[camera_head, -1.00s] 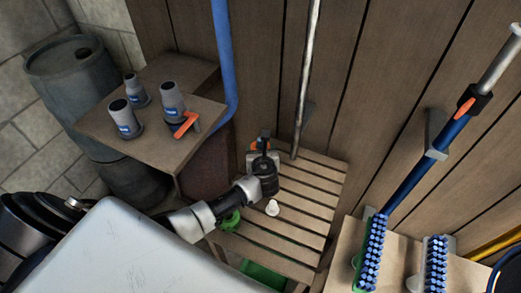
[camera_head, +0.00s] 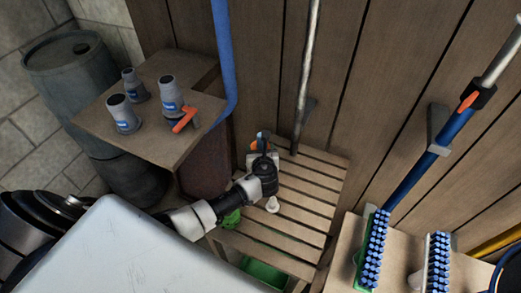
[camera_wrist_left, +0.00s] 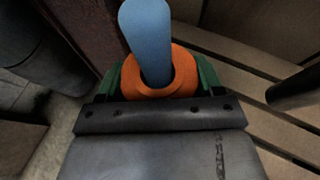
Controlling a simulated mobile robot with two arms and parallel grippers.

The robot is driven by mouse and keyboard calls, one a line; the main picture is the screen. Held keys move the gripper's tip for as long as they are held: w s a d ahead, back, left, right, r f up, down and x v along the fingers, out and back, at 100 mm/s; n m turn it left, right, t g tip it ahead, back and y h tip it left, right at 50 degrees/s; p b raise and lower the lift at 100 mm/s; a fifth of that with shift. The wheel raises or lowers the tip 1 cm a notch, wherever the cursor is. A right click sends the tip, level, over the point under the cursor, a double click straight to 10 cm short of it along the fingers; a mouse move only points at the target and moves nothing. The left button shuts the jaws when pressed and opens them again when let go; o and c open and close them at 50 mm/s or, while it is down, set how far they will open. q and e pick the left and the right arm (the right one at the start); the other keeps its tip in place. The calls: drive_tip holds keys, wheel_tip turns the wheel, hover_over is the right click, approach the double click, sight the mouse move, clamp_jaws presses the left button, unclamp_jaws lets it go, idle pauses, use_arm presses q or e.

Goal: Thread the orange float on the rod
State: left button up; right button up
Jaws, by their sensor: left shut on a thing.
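The orange float (camera_wrist_left: 181,80) is a thick ring held between the green fingers of my left gripper (camera_wrist_left: 158,82) in the left wrist view. A blue rod (camera_wrist_left: 148,40) with a rounded end passes into the float's hole, so the float is around it. How far down it goes is hidden by the float and gripper. In the head view my left gripper (camera_head: 262,152) is over the far left part of the slatted bench, with a small patch of the orange float (camera_head: 253,146) and the blue rod's top (camera_head: 260,135) showing. My right gripper is not in view.
A white cone-shaped piece (camera_head: 272,204) and a green item (camera_head: 231,217) are by my arm on the slatted bench (camera_head: 310,190). A metal pole (camera_head: 307,75) leans behind. Brushes (camera_head: 372,250) are at right.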

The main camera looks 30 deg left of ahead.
use_arm(q)
drive_tip(key=shift+f+b, duration=0.6)
drive_tip(key=shift+f, duration=0.5)
drive_tip(key=o, duration=1.1)
drive_tip(key=shift+c, duration=0.2)
drive_tip(key=shift+o, duration=0.4)
drive_tip(key=shift+p+v, duration=2.45)
drive_tip(key=shift+v, duration=0.3)
drive_tip(key=shift+p+v, duration=1.9)
drive_tip(key=shift+v, duration=0.85)
